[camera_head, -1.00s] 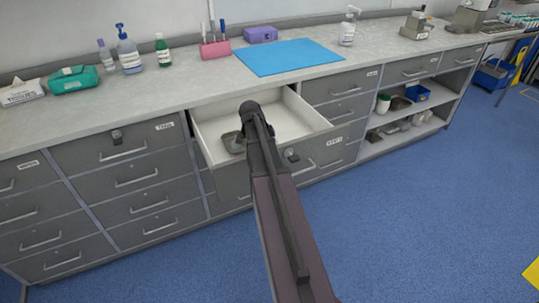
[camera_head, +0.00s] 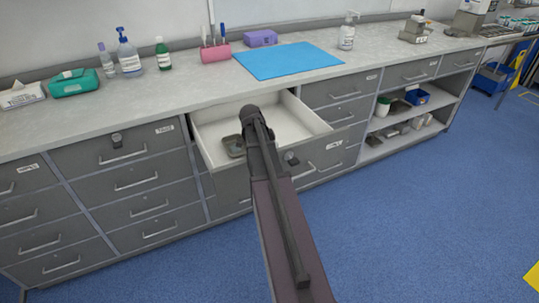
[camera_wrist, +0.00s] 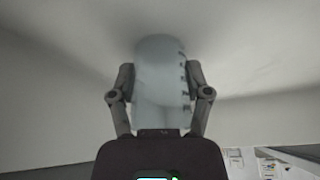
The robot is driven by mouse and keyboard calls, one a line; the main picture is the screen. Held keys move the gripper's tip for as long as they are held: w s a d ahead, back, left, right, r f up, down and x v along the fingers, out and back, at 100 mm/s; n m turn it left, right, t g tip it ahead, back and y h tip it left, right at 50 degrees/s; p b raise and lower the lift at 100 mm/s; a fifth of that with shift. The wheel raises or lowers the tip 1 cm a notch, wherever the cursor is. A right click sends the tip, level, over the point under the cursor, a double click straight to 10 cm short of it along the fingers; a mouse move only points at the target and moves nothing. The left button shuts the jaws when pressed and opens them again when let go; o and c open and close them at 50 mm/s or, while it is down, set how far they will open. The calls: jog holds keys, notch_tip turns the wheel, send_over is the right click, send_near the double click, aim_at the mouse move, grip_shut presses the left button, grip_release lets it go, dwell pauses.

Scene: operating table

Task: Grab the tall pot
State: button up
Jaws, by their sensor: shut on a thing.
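In the wrist view, the tall pot (camera_wrist: 160,95) is a pale, translucent cylinder with dark marks along its right side. My gripper (camera_wrist: 160,78) has one finger on each side of it and is shut on it. The pot looks upright between the fingers, against a plain pale surface. In the head view, my arm reaches over the open white drawer (camera_head: 297,117), and its links hide the gripper and the pot. I cannot tell whether the pot touches the drawer's floor.
A small grey metal tray (camera_head: 233,147) lies in the drawer, left of my arm. The drawer walls stand close around. The counter above holds a blue mat (camera_head: 287,60), a pink holder (camera_head: 215,53) and several bottles. Open shelves (camera_head: 400,125) are at the right.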

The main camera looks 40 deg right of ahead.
jog(key=shift+r, duration=0.1)
dwell(0.3)
notch_tip(320, 180, up, 10)
jog(key=p, duration=1)
dwell(0.5)
